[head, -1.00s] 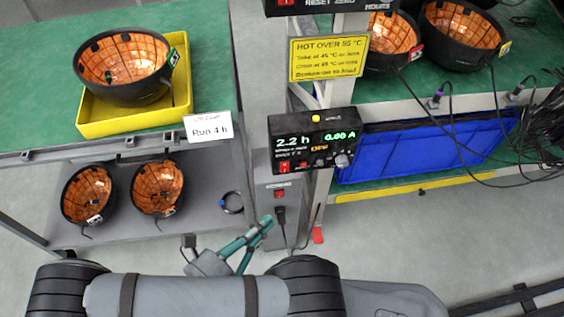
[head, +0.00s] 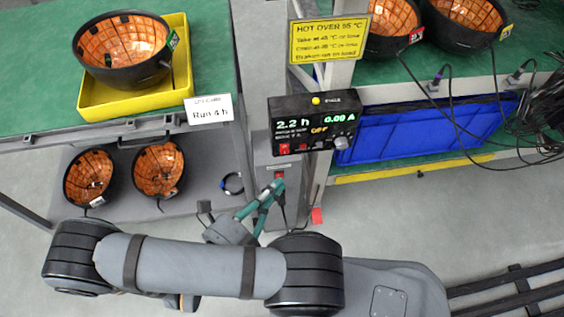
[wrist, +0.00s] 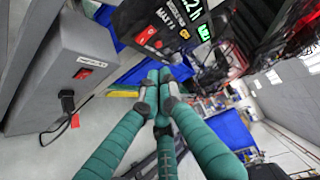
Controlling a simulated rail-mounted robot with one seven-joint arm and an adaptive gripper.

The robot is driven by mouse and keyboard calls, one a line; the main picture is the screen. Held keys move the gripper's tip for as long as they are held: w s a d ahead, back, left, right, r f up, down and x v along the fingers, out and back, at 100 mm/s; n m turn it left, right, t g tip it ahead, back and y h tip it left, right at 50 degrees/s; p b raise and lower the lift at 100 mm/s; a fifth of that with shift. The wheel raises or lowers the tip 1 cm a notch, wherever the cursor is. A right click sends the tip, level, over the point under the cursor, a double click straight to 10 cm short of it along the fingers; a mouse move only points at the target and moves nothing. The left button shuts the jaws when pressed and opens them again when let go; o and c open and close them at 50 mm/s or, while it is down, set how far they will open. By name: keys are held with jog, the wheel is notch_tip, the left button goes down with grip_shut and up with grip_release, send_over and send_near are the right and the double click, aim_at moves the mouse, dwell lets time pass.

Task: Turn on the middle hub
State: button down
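A black hub box (head: 314,124) is on the rack post in the middle of the head view. Its display reads 2.2 h, 0.00 A and OFF, and it has red switches and a knob. It shows tilted at the top of the wrist view (wrist: 160,25). Below it is a grey box (head: 262,150) with a red rocker switch (head: 279,176); this switch also shows in the wrist view (wrist: 82,73). My gripper (head: 278,186) is shut and empty, its green fingers together (wrist: 160,80). In the wrist view its tips are right of the grey box's switch; I see no contact.
A yellow tray (head: 95,117) with a black bowl stands on the left bench. Two more bowls (head: 90,178) are on the shelf below. A blue bin (head: 400,140) and loose black cables (head: 440,115) are at the right. A yellow warning sign (head: 329,38) hangs above the black box.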

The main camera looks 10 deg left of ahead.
aim_at(284, 149)
jog(key=w+d, duration=0.1)
jog(key=w, duration=0.6)
jog(key=shift+w+f, duration=0.2)
jog(key=shift+f, duration=0.2)
